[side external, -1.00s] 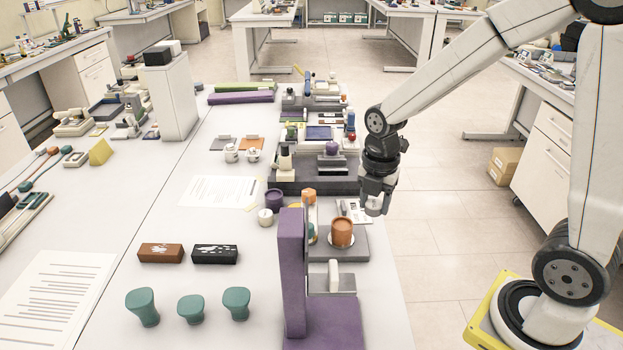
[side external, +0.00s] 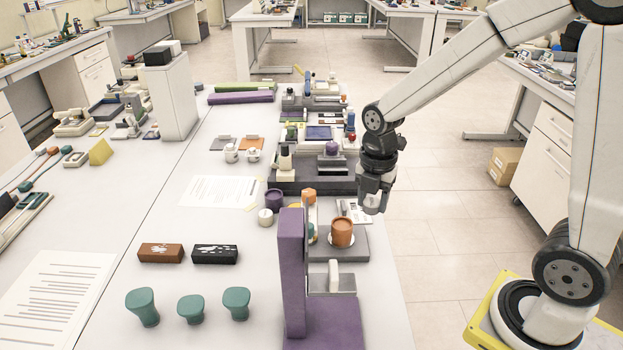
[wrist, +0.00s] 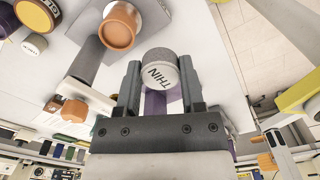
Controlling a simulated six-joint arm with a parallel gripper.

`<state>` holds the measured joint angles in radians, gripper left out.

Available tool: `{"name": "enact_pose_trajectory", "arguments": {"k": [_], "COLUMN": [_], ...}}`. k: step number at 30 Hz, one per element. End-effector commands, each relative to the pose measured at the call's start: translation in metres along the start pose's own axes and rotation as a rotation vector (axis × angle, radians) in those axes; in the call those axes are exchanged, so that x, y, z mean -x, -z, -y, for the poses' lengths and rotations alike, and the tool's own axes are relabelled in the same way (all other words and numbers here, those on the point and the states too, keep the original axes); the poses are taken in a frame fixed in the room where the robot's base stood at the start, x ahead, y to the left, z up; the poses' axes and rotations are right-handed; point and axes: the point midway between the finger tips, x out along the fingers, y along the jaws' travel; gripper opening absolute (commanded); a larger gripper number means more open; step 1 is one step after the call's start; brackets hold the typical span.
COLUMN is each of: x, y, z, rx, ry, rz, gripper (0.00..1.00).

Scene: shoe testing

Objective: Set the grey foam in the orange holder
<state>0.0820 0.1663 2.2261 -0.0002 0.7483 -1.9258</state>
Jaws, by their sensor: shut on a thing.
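My gripper (side external: 374,196) is shut on a short grey cylinder, the grey foam (wrist: 160,66), whose pale end reads "THIN". In the wrist view the foam sits between the two fingertips (wrist: 160,80). The orange holder (side external: 342,232) is a round cup on a white disc on a grey plate, below and left of my gripper in the side view. In the wrist view the orange holder (wrist: 119,27) is up and left of the foam, apart from it. The foam hangs clear of the table, near its right edge.
A purple stand (side external: 293,268) rises in front of the grey plate (side external: 360,246). A purple cup (side external: 274,200) and a small white jar (side external: 265,217) stand left of the holder. Grey trays with bottles (side external: 300,180) lie behind. Open floor lies to the right.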

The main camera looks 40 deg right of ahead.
Motion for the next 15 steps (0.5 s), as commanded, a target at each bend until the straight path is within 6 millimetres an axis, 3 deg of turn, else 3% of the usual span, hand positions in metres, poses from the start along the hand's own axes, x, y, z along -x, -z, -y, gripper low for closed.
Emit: {"name": "enact_pose_trajectory", "arguments": {"k": [9, 15], "x": [0.006, 0.009], "y": [0.000, 0.001], "z": [-0.043, -0.058], "rx": [0.030, 0.040], "ry": [0.001, 0.001], "rz": [0.001, 0.001], "gripper": [0.00, 0.00]}}
